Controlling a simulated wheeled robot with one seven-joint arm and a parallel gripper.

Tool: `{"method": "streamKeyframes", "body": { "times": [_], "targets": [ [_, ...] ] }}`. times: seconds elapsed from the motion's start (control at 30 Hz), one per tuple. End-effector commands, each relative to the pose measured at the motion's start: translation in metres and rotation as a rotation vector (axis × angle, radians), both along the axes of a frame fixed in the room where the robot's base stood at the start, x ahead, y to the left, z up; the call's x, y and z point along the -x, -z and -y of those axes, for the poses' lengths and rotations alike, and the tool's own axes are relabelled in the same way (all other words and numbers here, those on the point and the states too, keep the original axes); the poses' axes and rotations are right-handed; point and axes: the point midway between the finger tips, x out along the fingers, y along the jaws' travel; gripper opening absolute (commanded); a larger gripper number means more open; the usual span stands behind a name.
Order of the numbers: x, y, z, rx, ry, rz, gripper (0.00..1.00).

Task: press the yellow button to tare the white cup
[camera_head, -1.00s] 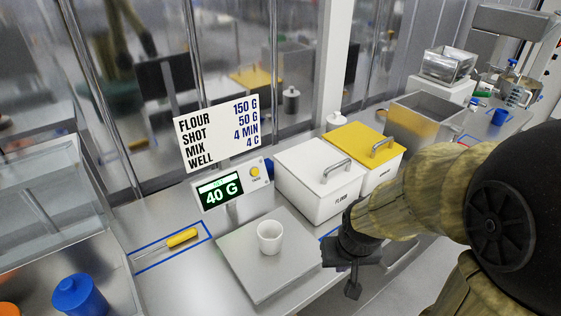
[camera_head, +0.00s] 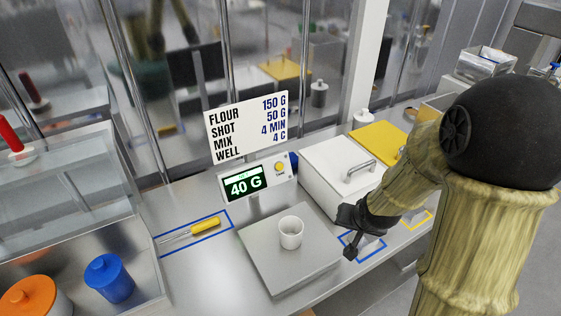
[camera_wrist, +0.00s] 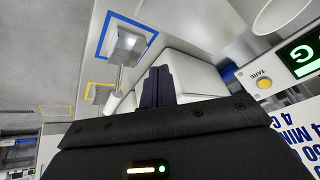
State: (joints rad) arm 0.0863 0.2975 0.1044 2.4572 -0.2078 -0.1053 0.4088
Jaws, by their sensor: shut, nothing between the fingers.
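The white cup (camera_head: 291,232) stands upright on the grey scale plate (camera_head: 262,262). The yellow button (camera_head: 280,167) is on the scale's display panel (camera_head: 246,183), which reads 40 G. In the wrist view the yellow button (camera_wrist: 264,83), marked TARE, is at the right, with part of the cup (camera_wrist: 280,12) at the top edge. My gripper (camera_head: 349,253) is right of the cup, above the counter, apart from both cup and button. Its fingers (camera_wrist: 157,87) are together and empty in the wrist view.
A white lidded flour bin (camera_head: 340,175) and a yellow-lidded bin (camera_head: 378,142) stand right of the display. A recipe sign (camera_head: 247,126) rises behind the display. A yellow-handled tool (camera_head: 204,226) lies in a blue outline at left. A blue-lidded jar (camera_head: 108,278) stands front left.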

Motion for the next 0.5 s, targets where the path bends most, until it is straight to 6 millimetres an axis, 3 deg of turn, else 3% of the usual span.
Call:
{"method": "streamKeyframes", "body": {
  "times": [0.2,0.5],
  "targets": [
    [-0.065,0.008,-0.038,-0.29,0.095,0.146,0.0],
    [-0.112,0.005,-0.101,-0.913,0.246,0.223,0.0]
  ]
}}
